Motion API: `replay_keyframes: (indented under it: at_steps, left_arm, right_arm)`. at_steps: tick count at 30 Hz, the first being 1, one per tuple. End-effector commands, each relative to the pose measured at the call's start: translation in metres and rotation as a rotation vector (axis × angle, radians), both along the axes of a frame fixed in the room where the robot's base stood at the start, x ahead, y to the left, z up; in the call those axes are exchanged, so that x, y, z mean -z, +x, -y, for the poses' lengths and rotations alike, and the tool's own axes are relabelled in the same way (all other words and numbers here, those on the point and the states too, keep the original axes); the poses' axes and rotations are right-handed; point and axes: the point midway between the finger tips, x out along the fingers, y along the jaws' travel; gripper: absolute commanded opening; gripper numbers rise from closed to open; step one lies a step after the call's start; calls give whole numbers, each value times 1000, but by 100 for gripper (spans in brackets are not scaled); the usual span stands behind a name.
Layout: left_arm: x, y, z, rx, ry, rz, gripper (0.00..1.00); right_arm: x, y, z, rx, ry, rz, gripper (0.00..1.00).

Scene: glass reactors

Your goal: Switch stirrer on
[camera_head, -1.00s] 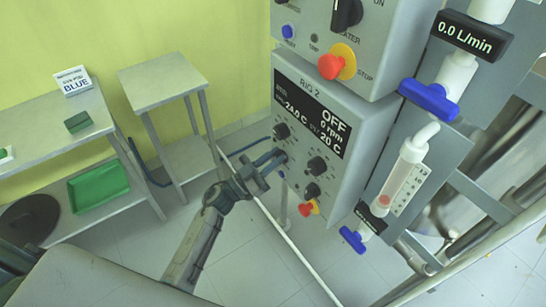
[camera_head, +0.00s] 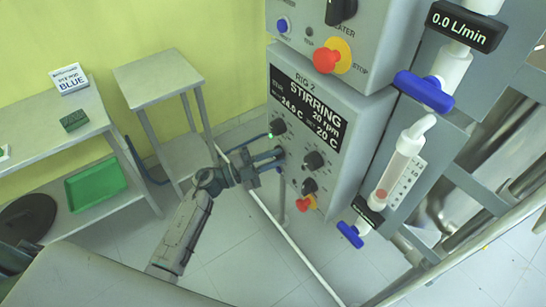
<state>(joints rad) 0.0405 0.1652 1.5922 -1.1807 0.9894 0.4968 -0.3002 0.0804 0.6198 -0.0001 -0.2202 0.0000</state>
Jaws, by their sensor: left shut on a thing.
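The Rig 2 control box (camera_head: 352,127) is a grey unit with a black display (camera_head: 308,108) that reads STIRRING, 20 rpm, 24.0 C and set 20 C. Several black knobs sit below the display, among them an upper left knob (camera_head: 277,127) with a small green light beside it and a right knob (camera_head: 314,160). My left gripper (camera_head: 275,158) reaches the box face from the left and is shut on the lower left knob, which its fingers mostly hide. My right gripper is not in view.
A red and yellow stop button (camera_head: 328,60) is on the box above, and a smaller red one (camera_head: 304,203) is low on the Rig 2 box. A flowmeter with blue valves (camera_head: 425,92) stands right. A small table (camera_head: 155,78) and shelving with a green tray (camera_head: 96,186) are left.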

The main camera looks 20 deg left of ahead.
Motion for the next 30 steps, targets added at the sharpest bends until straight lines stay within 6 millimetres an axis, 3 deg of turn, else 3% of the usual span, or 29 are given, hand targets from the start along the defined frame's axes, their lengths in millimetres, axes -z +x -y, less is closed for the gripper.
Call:
replay_keyframes:
  at_steps: [1,23,24,26,30]
  left_arm:
    - [8,-1,-1,-4,23,0,0]
    - [8,0,-1,-5,87,50,0]
    - [8,0,-1,-5,87,50,23]
    - [7,0,-1,-5,85,51,35]
    - [5,0,-1,-4,83,54,37]
  right_arm:
    - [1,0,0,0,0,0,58]
    - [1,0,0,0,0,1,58]
    - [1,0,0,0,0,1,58]
    - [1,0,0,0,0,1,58]
    - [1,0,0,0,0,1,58]
